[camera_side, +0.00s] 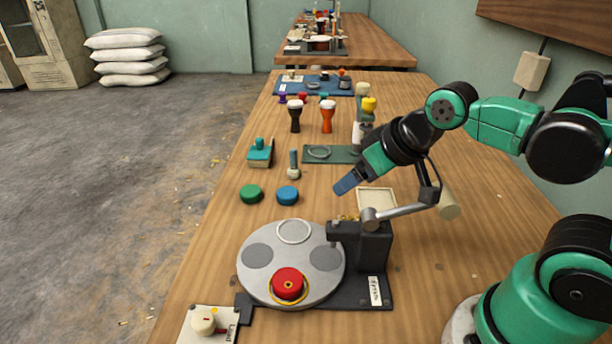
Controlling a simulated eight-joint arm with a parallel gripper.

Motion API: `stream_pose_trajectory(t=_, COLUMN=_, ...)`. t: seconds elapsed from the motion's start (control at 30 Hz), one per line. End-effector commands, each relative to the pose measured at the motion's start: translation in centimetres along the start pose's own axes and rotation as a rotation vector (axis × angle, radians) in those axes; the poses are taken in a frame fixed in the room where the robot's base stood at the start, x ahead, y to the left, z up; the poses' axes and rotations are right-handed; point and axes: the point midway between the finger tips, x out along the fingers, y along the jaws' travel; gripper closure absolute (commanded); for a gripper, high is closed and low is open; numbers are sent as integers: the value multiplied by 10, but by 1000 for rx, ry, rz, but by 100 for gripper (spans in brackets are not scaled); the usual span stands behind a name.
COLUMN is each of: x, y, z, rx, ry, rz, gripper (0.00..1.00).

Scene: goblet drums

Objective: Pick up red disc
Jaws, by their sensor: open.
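The red disc (288,283) sits at the front of a round grey turntable (308,285), inside a thin yellow ring. The turntable also has two dark grey round spots and a white-outlined circle, all bare. My gripper (345,185) is above the table, behind the turntable and up to the right of the red disc, well apart from it. Its blue fingers point down and left. They overlap from this side, so the gap is hard to see, and nothing shows between them.
A black press-like fixture (362,250) stands at the turntable's right edge, with a lever (400,210) above. A green disc (250,194) and a blue disc (288,195) lie behind the turntable. Goblet drums (327,116) stand farther back. A cream knob box (204,322) is front left.

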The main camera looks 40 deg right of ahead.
Motion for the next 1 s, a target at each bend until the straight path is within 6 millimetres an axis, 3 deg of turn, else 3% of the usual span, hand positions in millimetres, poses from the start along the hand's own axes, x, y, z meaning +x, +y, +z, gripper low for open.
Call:
stream_pose_trajectory(t=0.27, x=0, y=0, z=0, rx=0, ry=-1, rz=-1, gripper=30)
stream_pose_trajectory(t=0.37, x=0, y=-1, z=0, rx=0, ry=-1, rz=-1, gripper=7)
stream_pose_trajectory(t=0.4, x=0, y=-1, z=0, rx=0, ry=-1, rz=-1, gripper=4)
stream_pose_trajectory(t=0.73, x=1, y=-4, z=-1, rx=-13, ry=-16, rz=-8, gripper=4)
stream_pose_trajectory(t=0.87, x=6, y=-21, z=-4, rx=-78, ry=-94, rz=-43, gripper=4)
stream_pose_trajectory(t=1.0, x=18, y=-54, z=-4, rx=-210, ry=-247, rz=-99, gripper=4)
